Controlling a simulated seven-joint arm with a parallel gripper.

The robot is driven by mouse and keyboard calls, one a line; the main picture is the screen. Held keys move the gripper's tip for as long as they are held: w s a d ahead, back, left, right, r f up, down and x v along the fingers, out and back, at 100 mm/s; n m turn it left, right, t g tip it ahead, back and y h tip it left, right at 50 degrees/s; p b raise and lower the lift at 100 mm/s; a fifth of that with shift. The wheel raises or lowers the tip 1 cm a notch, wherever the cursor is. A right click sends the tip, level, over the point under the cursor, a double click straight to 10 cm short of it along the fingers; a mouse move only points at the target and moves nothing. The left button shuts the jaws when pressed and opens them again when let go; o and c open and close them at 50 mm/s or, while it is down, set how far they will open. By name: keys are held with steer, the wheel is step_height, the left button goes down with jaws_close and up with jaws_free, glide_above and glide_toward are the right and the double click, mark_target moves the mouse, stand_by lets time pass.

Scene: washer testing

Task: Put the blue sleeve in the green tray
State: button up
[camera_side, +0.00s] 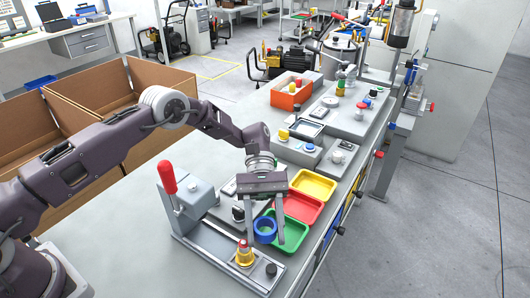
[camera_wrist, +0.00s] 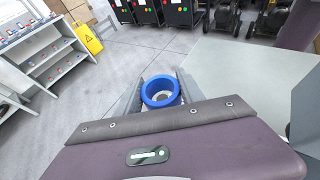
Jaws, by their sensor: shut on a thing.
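The blue sleeve (camera_side: 265,229) is a short open ring. My gripper (camera_side: 265,238) points down and is shut on it, one finger on each side. In the wrist view the sleeve (camera_wrist: 148,95) shows between the two fingers (camera_wrist: 160,92), its opening facing the camera. The green tray (camera_side: 293,236) is a shallow rectangle on the bench. In the side view the sleeve overlaps the tray's left part; I cannot tell whether it touches the tray floor or hangs just above it.
A red tray (camera_side: 302,207) and a yellow tray (camera_side: 314,185) lie behind the green one. A fixture with a red-handled lever (camera_side: 167,177) and a yellow-based part with a red top (camera_side: 244,253) stand to the left and front. The bench edge is close on the right.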

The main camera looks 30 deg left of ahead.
steer(key=w+a+n+t+h, duration=0.3)
steer(key=w+n+t+h, duration=0.15)
steer(key=w, duration=0.35)
steer(key=n+t+y, duration=0.3)
steer(key=n+t, duration=1.2)
steer(key=t, duration=0.1)
glide_above(242, 166)
step_height(242, 166, down, 4)
steer(key=shift+g, duration=0.25)
step_height(242, 166, down, 8)
steer(key=shift+r, duration=0.15)
steer(key=o, duration=1.3)
steer(key=shift+o, duration=0.2)
